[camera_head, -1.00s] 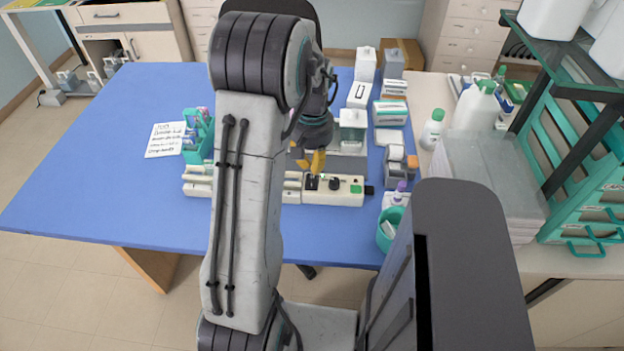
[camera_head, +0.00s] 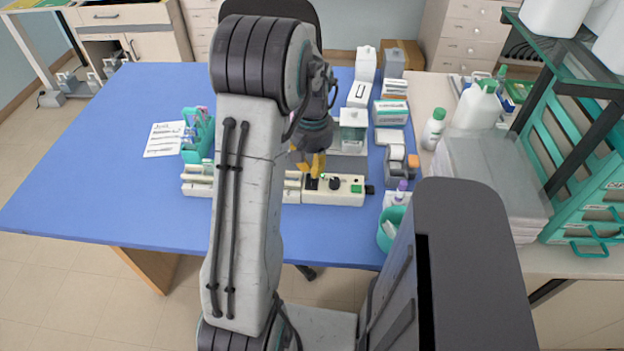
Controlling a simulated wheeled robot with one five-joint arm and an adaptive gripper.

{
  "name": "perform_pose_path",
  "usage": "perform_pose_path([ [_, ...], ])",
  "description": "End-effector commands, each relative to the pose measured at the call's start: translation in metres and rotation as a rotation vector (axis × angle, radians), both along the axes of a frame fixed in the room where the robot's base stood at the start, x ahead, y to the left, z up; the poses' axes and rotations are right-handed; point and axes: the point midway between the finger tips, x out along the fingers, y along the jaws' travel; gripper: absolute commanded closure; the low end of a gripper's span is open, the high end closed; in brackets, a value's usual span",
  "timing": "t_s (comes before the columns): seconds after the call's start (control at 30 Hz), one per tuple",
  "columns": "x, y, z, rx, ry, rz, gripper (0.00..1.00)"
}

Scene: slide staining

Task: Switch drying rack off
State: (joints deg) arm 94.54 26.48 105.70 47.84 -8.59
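The drying rack's cream control unit (camera_head: 348,197) sits on the blue table, right of my upper arm. On its top are a dark switch area, a black knob (camera_head: 335,184), a green button (camera_head: 357,188) and a small red spot. My gripper (camera_head: 314,172), with yellow fingers, points down at the left part of this panel, over the dark switch. Whether the fingertips touch it I cannot tell. The fingers look close together, but their gap is too small to make out. My arm hides the middle of the unit; its left part (camera_head: 197,182) shows beyond the arm.
A glass jar (camera_head: 353,130) stands just behind the panel. White boxes and bottles crowd the table's right side. A teal cup (camera_head: 391,228) is at the front right edge. A teal holder (camera_head: 198,136) and a paper note (camera_head: 164,139) lie left. The table's left is clear.

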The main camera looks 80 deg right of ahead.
Motion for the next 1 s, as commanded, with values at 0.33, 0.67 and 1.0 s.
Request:
perform_pose_path([
  [0.33,0.000,0.000,-0.005,0.000,0.000,0.000,1.00],
  [0.67,0.000,0.000,-0.010,0.000,0.000,0.000,1.00],
  [1.0,0.000,0.000,-0.014,0.000,0.000,0.000,1.00],
])
